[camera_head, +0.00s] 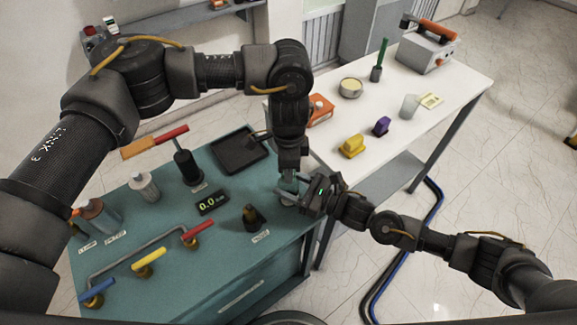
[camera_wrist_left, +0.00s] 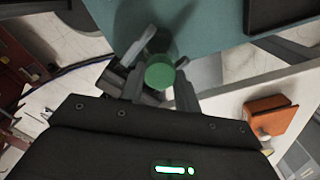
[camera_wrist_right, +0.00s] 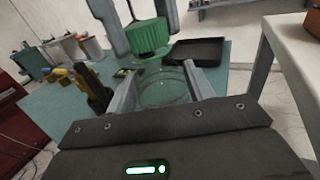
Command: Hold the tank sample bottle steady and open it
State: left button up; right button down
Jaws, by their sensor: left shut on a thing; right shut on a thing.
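The sample bottle is a clear cylinder (camera_wrist_right: 165,88) with a ribbed green cap (camera_wrist_right: 148,38), upright near the right end of the teal bench. My left gripper (camera_head: 289,174) points down from above, its fingers on either side of the cap and shut on it. The cap's round green top also shows in the left wrist view (camera_wrist_left: 160,75). My right gripper (camera_head: 294,195) comes from the right, shut around the clear body below the cap. The cap is directly above the body; I cannot tell whether they still touch. In the head view the grippers mostly hide the bottle.
A black tray (camera_head: 240,150) lies behind the bottle on the teal bench (camera_head: 225,250). A dark valve fitting (camera_head: 253,217) and a 0.0 display (camera_head: 211,202) stand left of it. The white table (camera_head: 375,125) is close on the right, with an orange box (camera_head: 320,110) near its edge.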

pick_arm(q)
jog(key=n, duration=0.6)
jog(key=shift+n, duration=0.4)
jog(key=shift+r, duration=0.25)
jog(key=shift+r, duration=0.9)
jog(key=shift+r, duration=0.1)
jog(key=shift+r, duration=1.9)
pick_arm(e)
jog(key=shift+c, duration=2.4)
grip_release()
pick_arm(q)
jog(key=shift+f, duration=0.1)
pick_arm(e)
jog(key=shift+d, duration=0.1)
